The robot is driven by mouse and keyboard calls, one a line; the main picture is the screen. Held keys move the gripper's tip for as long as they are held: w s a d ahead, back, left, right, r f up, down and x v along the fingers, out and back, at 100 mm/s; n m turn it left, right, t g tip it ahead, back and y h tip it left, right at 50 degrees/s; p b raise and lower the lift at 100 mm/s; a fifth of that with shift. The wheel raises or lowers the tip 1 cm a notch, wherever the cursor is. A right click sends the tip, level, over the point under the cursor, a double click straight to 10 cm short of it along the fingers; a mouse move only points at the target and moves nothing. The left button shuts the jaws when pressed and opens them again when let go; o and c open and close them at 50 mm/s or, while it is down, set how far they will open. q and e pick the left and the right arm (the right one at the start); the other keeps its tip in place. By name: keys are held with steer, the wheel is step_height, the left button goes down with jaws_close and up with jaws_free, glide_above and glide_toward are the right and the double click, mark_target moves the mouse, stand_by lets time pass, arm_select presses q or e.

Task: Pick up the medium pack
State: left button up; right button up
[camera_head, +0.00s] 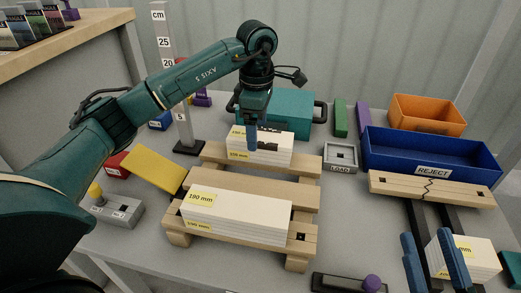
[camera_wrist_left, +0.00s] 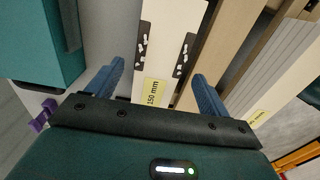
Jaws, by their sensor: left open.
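A white pack labelled 150 mm (camera_head: 275,150) lies on the rear slats of a wooden pallet (camera_head: 252,187). Two dark pieces with white marks sit along its sides in the left wrist view, where the pack (camera_wrist_left: 165,45) runs between my fingers. My left gripper (camera_head: 252,140) points down over this pack, its fingers apart on either side of it; I cannot tell whether they touch it. A longer white pack labelled 190 mm (camera_head: 235,216) lies on the front of the pallet. My right gripper (camera_head: 435,262) is open at lower right, beside another white pack (camera_head: 474,262), whose label is partly hidden.
A teal case (camera_head: 290,112) stands just behind the 150 mm pack. A height gauge (camera_head: 178,85) stands left of it. The blue REJECT bin (camera_head: 430,160), an orange bin (camera_head: 428,113) and a cracked wooden board (camera_head: 432,188) are at right. Grey table shows around the pallet.

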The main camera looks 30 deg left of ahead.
arm_select(q)
step_height(320, 180, down, 2)
steer(key=shift+w+f+b, duration=0.1)
steer(key=shift+f+b, duration=0.1)
steer(key=shift+b, duration=0.2)
steer(key=shift+f, duration=0.65)
arm_select(e)
steer(key=shift+w+d+r+n+t+y, duration=0.1)
steer(key=shift+w+r+n+t+y, duration=0.1)
steer(key=shift+r+n+y, duration=0.35)
steer(key=shift+w+d+r+n+t+y, duration=0.1)
steer(key=shift+r+n+t+y, duration=0.1)
steer(key=shift+r+n+y, duration=0.3)
steer(key=shift+r, duration=0.1)
arm_select(q)
steer(key=shift+r, duration=0.1)
steer(key=c, duration=1.3)
arm_select(e)
steer(key=shift+a, duration=0.1)
